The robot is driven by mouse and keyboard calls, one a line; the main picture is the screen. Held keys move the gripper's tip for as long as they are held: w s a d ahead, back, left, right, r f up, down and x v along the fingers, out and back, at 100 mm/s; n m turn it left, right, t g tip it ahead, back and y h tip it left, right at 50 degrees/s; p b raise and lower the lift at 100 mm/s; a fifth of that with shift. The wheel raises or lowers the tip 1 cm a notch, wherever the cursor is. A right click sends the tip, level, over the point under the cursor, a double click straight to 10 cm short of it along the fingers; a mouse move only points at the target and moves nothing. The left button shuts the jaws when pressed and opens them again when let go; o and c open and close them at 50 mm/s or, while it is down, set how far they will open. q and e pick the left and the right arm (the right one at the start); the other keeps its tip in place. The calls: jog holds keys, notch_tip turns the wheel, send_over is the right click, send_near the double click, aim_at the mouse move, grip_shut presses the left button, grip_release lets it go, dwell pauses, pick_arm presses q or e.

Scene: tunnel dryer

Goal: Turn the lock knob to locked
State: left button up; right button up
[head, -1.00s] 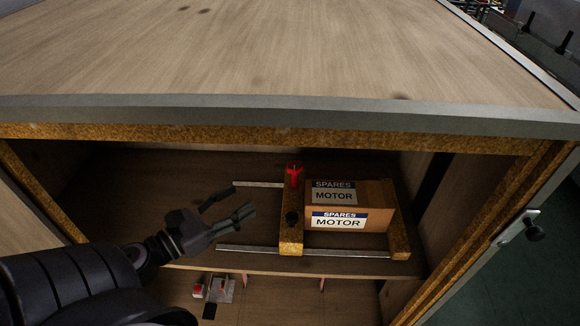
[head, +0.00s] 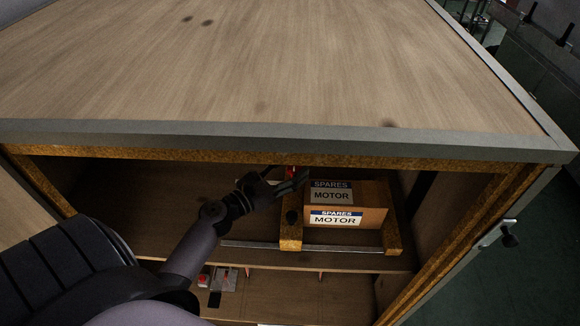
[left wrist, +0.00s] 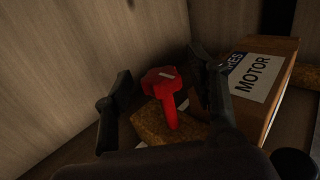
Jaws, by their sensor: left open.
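The red lock knob (left wrist: 166,92) stands on a wooden block (left wrist: 152,124) in the left wrist view, with a small white mark on its top. In the head view only a bit of the red knob (head: 291,172) shows behind my fingers. My left gripper (head: 288,184) reaches into the cabinet at the block. In the left wrist view its two open fingers (left wrist: 160,92) stand on either side of the knob. I cannot tell whether they touch it. My right gripper is not in view.
A box labelled SPARES MOTOR (head: 345,217) sits just right of the knob, close to my right finger in the wrist view. The cabinet top edge (head: 300,135) overhangs the shelf. A lower shelf (head: 262,297) holds a small red-and-grey item. Shelf space left of the arm is clear.

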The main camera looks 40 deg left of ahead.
pick_arm(q)
jog(key=shift+c, duration=0.3)
jog(key=c, duration=1)
jog(key=shift+c, duration=0.2)
